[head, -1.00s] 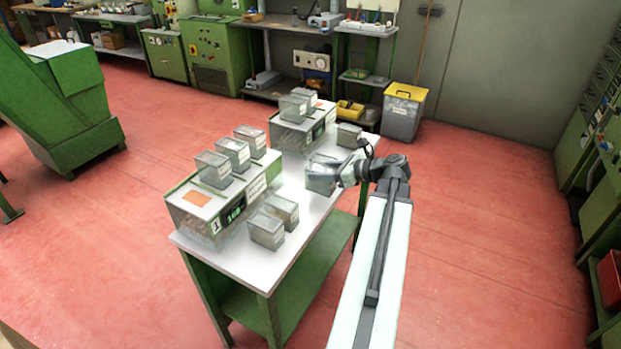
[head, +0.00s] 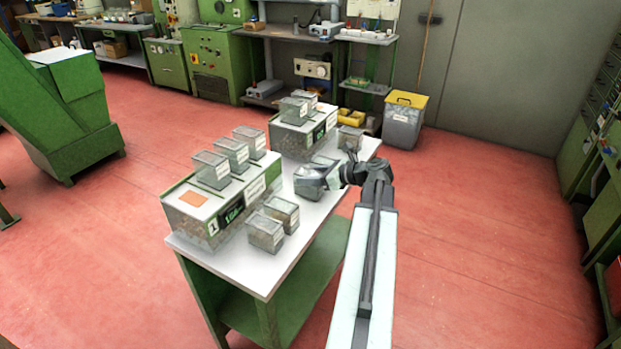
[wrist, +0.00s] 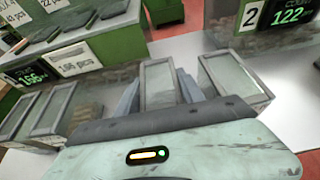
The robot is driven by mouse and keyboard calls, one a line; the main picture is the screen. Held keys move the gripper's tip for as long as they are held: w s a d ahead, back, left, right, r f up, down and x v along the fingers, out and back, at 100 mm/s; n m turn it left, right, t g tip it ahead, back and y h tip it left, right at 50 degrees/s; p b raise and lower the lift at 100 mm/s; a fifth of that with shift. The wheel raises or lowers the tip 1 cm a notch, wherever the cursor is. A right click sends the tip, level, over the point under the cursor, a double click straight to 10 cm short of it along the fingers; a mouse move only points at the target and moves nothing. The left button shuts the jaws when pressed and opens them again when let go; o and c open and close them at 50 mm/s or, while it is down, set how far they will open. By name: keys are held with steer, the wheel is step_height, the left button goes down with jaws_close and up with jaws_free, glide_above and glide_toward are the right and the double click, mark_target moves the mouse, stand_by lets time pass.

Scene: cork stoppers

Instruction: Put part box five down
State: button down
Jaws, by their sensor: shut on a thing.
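A clear, grey-rimmed part box (head: 307,184) is in my gripper (head: 328,178), over the white table top between the two counting scales. I cannot read its label or tell whether its bottom touches the table. In the wrist view, my two fingers stand on either side of this box (wrist: 160,82), my gripper (wrist: 158,95) shut on it. Two similar boxes (head: 266,233) stand on the table at the front; in the wrist view two boxes (wrist: 50,110) show at left. Another box (head: 350,139) stands at the back right, also in the wrist view (wrist: 235,76).
Scale 1 (head: 205,228) carries several boxes on its lid and shows a green display. Scale 2 (head: 296,140) stands behind with boxes on top. Bare table top (head: 310,222) lies in front of the held box. A yellow-lidded bin (head: 403,120) stands beyond the table.

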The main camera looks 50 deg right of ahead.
steer(key=c, duration=0.7)
jaws_free()
steer(key=shift+r+p, duration=0.25)
steer(key=shift+p, duration=0.05)
steer(key=p+v, duration=0.4)
steer(key=v, duration=0.8)
steer(key=shift+f, duration=0.15)
